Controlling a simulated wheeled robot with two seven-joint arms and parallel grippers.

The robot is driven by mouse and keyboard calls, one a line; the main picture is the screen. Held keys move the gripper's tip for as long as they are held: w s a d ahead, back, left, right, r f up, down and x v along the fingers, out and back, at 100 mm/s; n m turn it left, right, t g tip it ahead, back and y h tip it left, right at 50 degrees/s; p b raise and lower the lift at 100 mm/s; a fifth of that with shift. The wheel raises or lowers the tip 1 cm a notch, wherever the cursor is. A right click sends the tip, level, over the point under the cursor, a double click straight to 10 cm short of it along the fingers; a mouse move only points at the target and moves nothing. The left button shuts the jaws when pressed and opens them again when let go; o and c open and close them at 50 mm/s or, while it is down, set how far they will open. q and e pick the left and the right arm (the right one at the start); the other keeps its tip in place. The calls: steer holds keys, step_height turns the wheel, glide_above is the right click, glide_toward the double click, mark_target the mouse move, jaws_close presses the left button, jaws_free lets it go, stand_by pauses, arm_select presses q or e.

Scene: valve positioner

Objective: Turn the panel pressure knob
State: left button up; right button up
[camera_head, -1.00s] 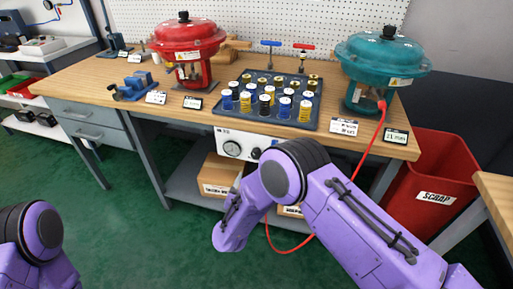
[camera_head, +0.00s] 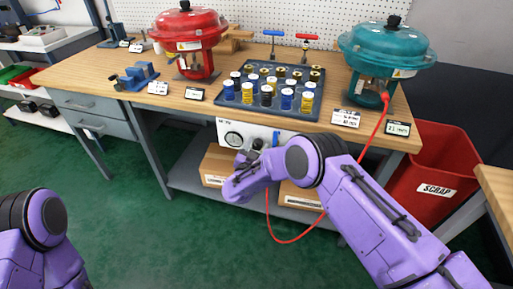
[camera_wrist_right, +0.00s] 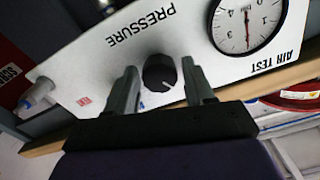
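The black pressure knob (camera_wrist_right: 160,72) sits on a white panel (camera_wrist_right: 90,58) marked PRESSURE and AIR TEST. My right gripper (camera_wrist_right: 162,80) is open, with one finger on each side of the knob in the right wrist view. Gaps show between the knob and both fingers; I cannot tell how deep the fingertips reach. In the head view the panel (camera_head: 284,140) hangs under the bench's front edge, and the knob (camera_head: 257,143) shows just above my right gripper (camera_head: 246,157), which is small there. A round gauge (camera_wrist_right: 247,22) is beside the knob. My left gripper is out of frame.
A red hose (camera_head: 268,215) hangs below the panel. Cardboard boxes (camera_head: 216,165) stand on the shelf beneath. The bench top holds a tray of spools (camera_head: 232,109), a red actuator (camera_head: 187,30) and a teal actuator (camera_head: 386,48). A red scrap bin (camera_head: 430,165) stands right.

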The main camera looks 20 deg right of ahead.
steer(key=c, duration=0.7)
steer(key=shift+o, duration=0.2)
steer(key=shift+m, duration=0.3)
steer(key=m+b, duration=0.1)
steer(key=m, duration=0.1)
steer(key=shift+f+m+b, duration=0.15)
steer(key=shift+m+b, duration=0.2)
steer(key=shift+m, duration=0.05)
steer(key=m+b, duration=0.2)
steer(key=m, duration=0.2)
steer(key=shift+m, duration=0.3)
steer(key=m+b, duration=0.1)
steer(key=m, duration=0.2)
steer(key=shift+b, duration=0.35)
steer(key=shift+m+b, duration=0.8)
steer(key=shift+m, duration=1.1)
steer(key=shift+s, duration=0.1)
